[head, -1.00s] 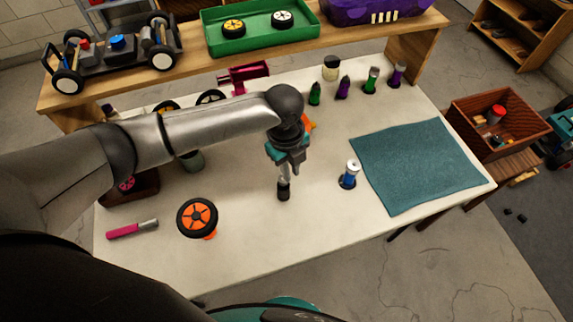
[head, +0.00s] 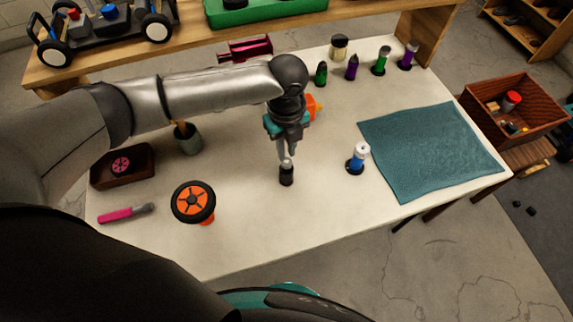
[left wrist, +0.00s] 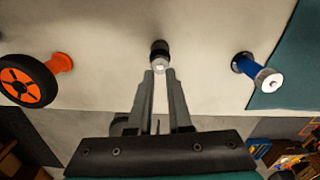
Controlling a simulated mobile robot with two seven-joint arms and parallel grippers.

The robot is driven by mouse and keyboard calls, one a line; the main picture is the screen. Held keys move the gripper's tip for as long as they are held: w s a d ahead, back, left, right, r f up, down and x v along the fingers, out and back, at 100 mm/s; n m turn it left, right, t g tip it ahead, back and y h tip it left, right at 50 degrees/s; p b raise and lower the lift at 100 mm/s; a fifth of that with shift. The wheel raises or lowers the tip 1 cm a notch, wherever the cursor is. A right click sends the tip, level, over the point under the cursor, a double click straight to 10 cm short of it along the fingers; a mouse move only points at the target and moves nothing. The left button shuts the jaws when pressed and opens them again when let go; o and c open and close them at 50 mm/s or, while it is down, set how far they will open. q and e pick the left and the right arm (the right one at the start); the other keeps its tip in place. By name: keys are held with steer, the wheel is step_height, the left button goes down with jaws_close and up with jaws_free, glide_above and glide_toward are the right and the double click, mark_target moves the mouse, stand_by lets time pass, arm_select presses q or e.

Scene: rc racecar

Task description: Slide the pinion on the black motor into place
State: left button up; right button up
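The black motor (head: 286,178) stands upright on the white table, with a small pale silvery piece (head: 287,162) at its top. In the left wrist view the motor (left wrist: 160,47) is straight ahead and the silvery piece (left wrist: 160,65) shows at the fingertips. My left gripper (head: 285,156) points down directly above the motor. Its fingers (left wrist: 160,78) have a narrow gap. I cannot tell whether they grip the silvery piece or only flank it. My right gripper is not in view.
A blue motor (head: 357,158) with a silvery top stands to the right, beside a teal mat (head: 430,150). An orange-hubbed wheel (head: 193,202) and a pink-handled tool (head: 122,214) lie to the left. A grey cup (head: 188,140) stands behind. The table front is clear.

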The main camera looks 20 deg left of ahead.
mark_target(287, 161)
arm_select(q)
steer(key=shift+f, duration=1)
steer(key=shift+f+b, duration=0.6)
steer(key=shift+f, duration=0.3)
step_height(287, 161, up, 6)
steer(key=p, duration=0.6)
steer(key=shift+r+p, duration=0.1)
steer(key=shift+p, duration=0.2)
steer(key=shift+s, duration=0.1)
